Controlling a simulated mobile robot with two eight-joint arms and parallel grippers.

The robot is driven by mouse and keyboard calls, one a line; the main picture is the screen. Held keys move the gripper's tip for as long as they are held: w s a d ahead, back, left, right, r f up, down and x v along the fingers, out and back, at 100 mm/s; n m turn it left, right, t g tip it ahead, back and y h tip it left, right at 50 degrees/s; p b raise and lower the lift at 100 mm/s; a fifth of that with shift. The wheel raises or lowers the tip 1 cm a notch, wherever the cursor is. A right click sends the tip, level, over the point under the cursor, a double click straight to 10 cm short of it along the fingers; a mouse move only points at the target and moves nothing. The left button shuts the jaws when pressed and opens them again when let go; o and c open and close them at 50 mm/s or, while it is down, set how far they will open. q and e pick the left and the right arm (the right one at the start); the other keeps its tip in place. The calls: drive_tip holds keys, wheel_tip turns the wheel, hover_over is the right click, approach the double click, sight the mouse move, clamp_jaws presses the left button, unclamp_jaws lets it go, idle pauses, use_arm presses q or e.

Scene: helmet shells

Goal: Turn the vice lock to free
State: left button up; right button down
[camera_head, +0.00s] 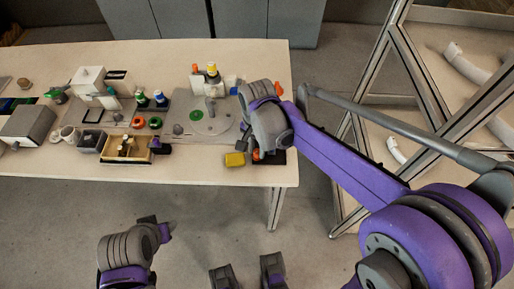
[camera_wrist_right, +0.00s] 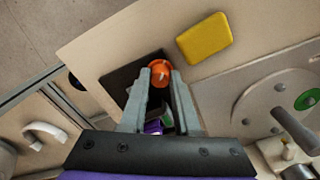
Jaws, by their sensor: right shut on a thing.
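The vice lock shows as a round orange knob (camera_wrist_right: 160,70) with a pale pointer mark, on a dark plate (camera_wrist_right: 122,82) near the table's front right corner. My right gripper (camera_wrist_right: 161,80) is shut on the orange knob, with a fingertip on each side of it. In the head view, my right gripper (camera_head: 249,146) reaches down over the dark plate (camera_head: 279,158), and only a little of the orange knob (camera_head: 256,154) shows. Green and purple parts between the fingers are partly hidden. My left gripper (camera_head: 148,220) is off the table's front edge, its fingers unclear.
A yellow block (camera_head: 235,160) lies just left of the dark plate. A grey board (camera_head: 185,105) with a green disc (camera_head: 196,115) stands behind it. A wooden box (camera_head: 127,148) and several small parts fill the left. A metal frame (camera_head: 400,45) stands right of the table.

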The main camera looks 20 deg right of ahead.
idle(0.4)
drive_tip(key=n, duration=1.3)
drive_tip(key=shift+n, duration=0.3)
drive_tip(key=shift+n+p, duration=0.3)
drive_tip(key=shift+n, duration=1.8)
drive_tip(key=c, duration=0.6)
unclamp_jaws()
drive_tip(key=shift+c, duration=0.2)
